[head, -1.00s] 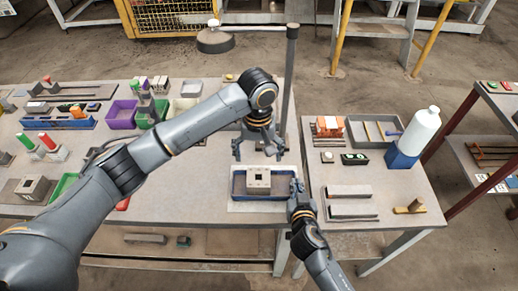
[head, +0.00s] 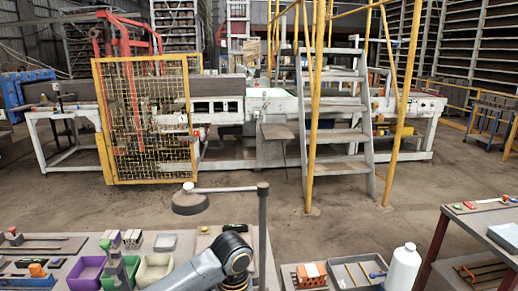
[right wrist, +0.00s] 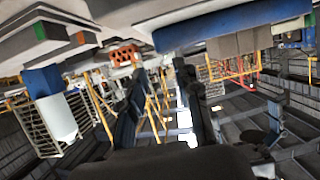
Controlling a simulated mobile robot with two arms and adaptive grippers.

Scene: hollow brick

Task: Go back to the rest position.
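My left arm (head: 215,268) enters at the bottom of the head view, and its gripper is below the picture edge. My right gripper (right wrist: 162,105) shows in the right wrist view, with its two dark fingers apart and nothing between them. That view is upside down and tilted, with the bench tops along its upper edge. A blue tray (right wrist: 270,32) with a grey-brown block (right wrist: 236,44) shows there; I cannot tell for sure that this block is the hollow brick. In the head view the tray and brick are out of the picture.
A white bottle (head: 404,268) stands on the right bench, near a grey tray (head: 357,273) and an orange item (head: 304,274). A lamp on a post (head: 263,235) rises beside my left arm. Purple (head: 86,272) and green bins stand left. Open floor lies beyond.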

